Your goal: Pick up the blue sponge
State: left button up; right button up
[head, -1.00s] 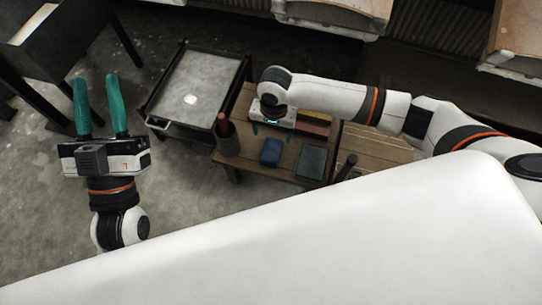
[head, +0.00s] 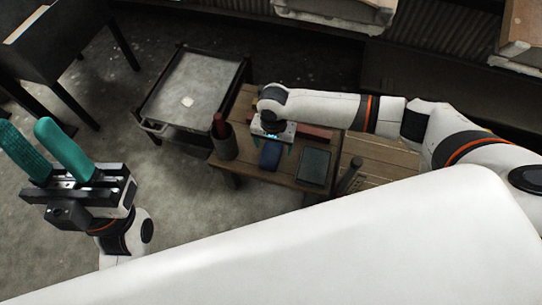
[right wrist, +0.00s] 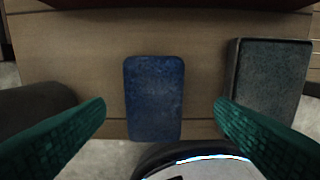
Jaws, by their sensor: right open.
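The blue sponge (head: 270,156) lies flat on the wooden table (head: 240,163), near its front edge. In the right wrist view the sponge (right wrist: 154,96) is a rounded blue block standing lengthwise in the middle. My right gripper (head: 272,147) is open just above the sponge. In the right wrist view its two teal fingers (right wrist: 160,106) are on either side of the sponge, with a gap on each side and nothing between them touching it. My left gripper (head: 23,128) is open and empty at the far left, over the floor, fingers pointing away.
A grey tray (head: 314,167) lies right of the sponge; it also shows in the right wrist view (right wrist: 268,82). A dark cup (head: 223,147) with a red item stands left of it. A reddish block (head: 318,133) lies behind. A metal cart (head: 193,85) stands behind left.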

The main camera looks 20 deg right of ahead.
aim_at(271, 153)
jog(key=f+b, duration=0.2)
jog(key=f, duration=0.2)
jog(key=shift+a+f+b, duration=0.3)
jog(key=shift+a+b, duration=0.05)
jog(key=shift+b, duration=0.05)
jog(key=c, duration=1.1)
